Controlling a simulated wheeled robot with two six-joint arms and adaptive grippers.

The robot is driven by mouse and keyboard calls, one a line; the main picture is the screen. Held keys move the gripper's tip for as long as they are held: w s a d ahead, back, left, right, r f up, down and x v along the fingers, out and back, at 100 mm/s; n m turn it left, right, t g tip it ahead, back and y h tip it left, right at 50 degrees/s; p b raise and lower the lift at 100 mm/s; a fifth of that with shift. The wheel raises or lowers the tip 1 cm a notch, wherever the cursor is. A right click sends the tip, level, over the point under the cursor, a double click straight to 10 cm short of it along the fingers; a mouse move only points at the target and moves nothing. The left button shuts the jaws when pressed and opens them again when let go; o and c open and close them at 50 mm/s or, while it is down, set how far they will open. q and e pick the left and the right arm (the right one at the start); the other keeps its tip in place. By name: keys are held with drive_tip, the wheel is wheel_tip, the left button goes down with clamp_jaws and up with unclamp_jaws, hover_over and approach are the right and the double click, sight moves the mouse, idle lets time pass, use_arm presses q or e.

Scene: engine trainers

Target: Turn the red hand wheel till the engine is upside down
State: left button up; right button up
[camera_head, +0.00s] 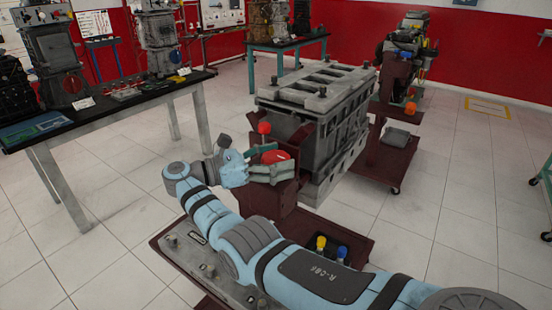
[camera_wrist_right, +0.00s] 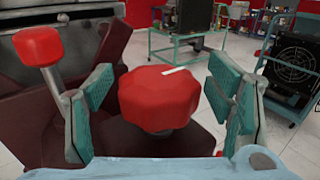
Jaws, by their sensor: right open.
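The grey engine block (camera_head: 313,95) is mounted on a dark red stand (camera_head: 268,200) in the middle of the head view. A face with rectangular openings points up. The red hand wheel (camera_head: 277,156) is on the near side of the stand. It also shows large in the right wrist view (camera_wrist_right: 158,98), with a white mark on top. My right gripper (camera_head: 268,165) is open, its teal fingers on either side of the wheel. In the wrist view a gap shows between each finger and the wheel. My left gripper is not in view.
A lever with a red knob (camera_head: 264,128) stands close beside the wheel, left of my fingers in the wrist view (camera_wrist_right: 38,47). A black-topped table (camera_head: 120,105) with engines is at the left. Another engine trainer (camera_head: 403,60) stands behind.

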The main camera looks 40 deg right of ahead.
sight(276, 155)
drive_tip(key=shift+r, duration=0.15)
wheel_tip(276, 155, up, 10)
drive_tip(key=shift+f, duration=0.1)
drive_tip(key=shift+a+f, duration=0.1)
idle(0.5)
